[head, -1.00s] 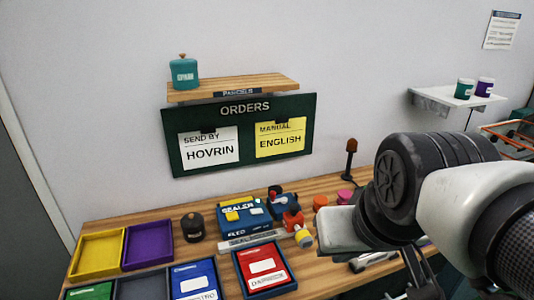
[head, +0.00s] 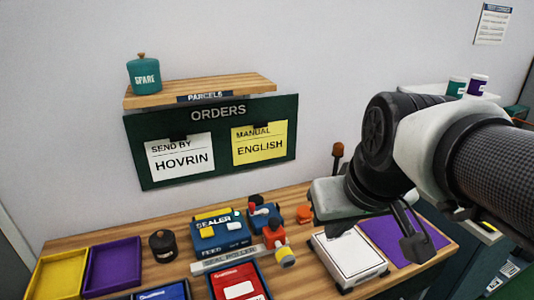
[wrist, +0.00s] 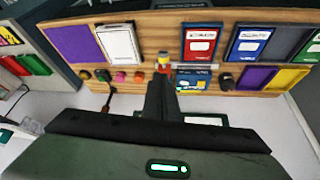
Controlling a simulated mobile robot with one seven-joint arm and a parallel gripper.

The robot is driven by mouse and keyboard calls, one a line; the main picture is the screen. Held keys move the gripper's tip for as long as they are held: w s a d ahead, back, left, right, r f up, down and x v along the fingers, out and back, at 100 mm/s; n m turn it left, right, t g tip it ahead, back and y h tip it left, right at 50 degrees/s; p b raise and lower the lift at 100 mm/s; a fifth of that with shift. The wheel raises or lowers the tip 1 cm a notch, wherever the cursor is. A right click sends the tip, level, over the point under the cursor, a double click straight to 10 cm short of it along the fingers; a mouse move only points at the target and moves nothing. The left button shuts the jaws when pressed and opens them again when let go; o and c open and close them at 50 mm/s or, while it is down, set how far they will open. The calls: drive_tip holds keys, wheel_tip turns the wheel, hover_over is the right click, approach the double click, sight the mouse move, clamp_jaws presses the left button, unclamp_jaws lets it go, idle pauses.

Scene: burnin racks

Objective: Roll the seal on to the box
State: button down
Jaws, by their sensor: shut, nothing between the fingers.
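A red hand roller with a yellow-and-white end (head: 277,248) lies at the right end of a grey strip labelled SEAL ROLLER (head: 228,259). The roller also shows in the wrist view (wrist: 163,62). A white box (head: 348,258) with dark corner pieces lies on the bench to the roller's right; it also shows in the wrist view (wrist: 119,45). My gripper (wrist: 164,84) is shut and empty. In the wrist view its fingertips appear close to the roller, but I cannot tell whether they touch. No separate seal can be made out.
A blue sealer (head: 220,232) stands behind the strip. A purple mat (head: 405,238) lies right of the box. A red tray (head: 262,283), a purple tray (head: 112,262) and a dark pot (head: 163,245) crowd the bench. An orders board (head: 213,140) hangs above.

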drive_tip(key=w+d+f+n+g+y+b, duration=0.1)
drive_tip(key=w+d+f+n+y+b, duration=0.3)
drive_tip(key=w+f, duration=0.9)
drive_tip(key=w+d+f+m+g+y+b, duration=0.1)
drive_tip(key=w+d+f+g+y+b, duration=0.1)
drive_tip(key=w+d+f+b, duration=0.8)
drive_tip(key=w+a+f+p, duration=0.1)
drive_tip(key=w+a+f, duration=0.2)
drive_tip(key=a+f, duration=0.9)
drive_tip(key=shift+a, duration=0.35)
